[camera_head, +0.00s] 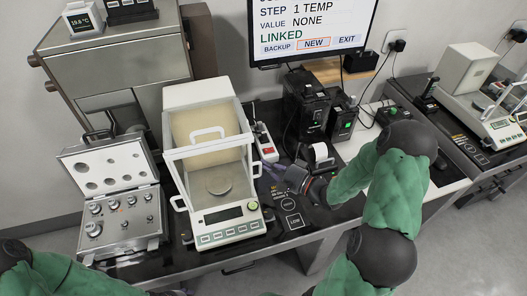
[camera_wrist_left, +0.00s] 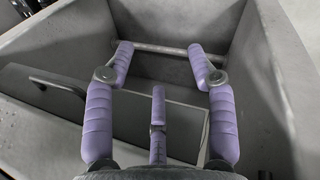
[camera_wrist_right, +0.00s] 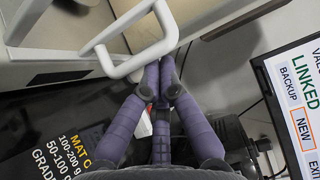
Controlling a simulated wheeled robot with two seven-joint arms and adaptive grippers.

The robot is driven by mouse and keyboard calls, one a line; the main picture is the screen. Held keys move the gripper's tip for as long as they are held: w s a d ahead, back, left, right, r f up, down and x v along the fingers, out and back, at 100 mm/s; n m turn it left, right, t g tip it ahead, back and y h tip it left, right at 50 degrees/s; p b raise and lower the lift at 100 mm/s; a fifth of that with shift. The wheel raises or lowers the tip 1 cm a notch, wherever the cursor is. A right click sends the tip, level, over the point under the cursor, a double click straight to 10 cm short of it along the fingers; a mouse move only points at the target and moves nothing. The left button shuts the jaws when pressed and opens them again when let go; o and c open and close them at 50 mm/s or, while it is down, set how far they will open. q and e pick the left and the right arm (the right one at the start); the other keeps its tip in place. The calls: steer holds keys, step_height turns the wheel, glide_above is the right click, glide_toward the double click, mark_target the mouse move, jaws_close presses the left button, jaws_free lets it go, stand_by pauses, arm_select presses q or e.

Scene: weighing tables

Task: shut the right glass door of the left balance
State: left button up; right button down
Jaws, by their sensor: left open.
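The left balance (camera_head: 228,213) is a white weighing machine with a glass draft shield and a round pan (camera_head: 219,185). Its right glass door has a white loop handle (camera_head: 257,170), which shows large in the right wrist view (camera_wrist_right: 117,68). I cannot tell how far that door stands open. My right gripper (camera_head: 272,173) is beside this handle. In the right wrist view its fingers (camera_wrist_right: 160,75) are together, with the tips right at the handle's outer end and nothing seen between them. My left gripper (camera_wrist_left: 158,55) is open and empty above a grey open-topped compartment.
An open case of weights (camera_head: 118,213) stands left of the balance. A red-and-white power strip (camera_head: 265,145), black boxes (camera_head: 306,105) and a small printer (camera_head: 320,156) are right of it. A screen (camera_head: 312,28) hangs behind. Another balance (camera_head: 490,105) is far right.

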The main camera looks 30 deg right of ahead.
steer(key=s, duration=0.2)
steer(key=s+a+p, duration=0.1)
steer(key=s+p, duration=0.1)
steer(key=s, duration=0.1)
steer(key=shift+s+a, duration=0.25)
steer(key=shift+s, duration=0.05)
steer(key=shift+s+d, duration=0.1)
steer(key=shift+s, duration=0.05)
steer(key=v, duration=1.1)
steer(key=shift+s+d, duration=0.2)
steer(key=shift+s, duration=0.1)
steer(key=shift+r, duration=0.1)
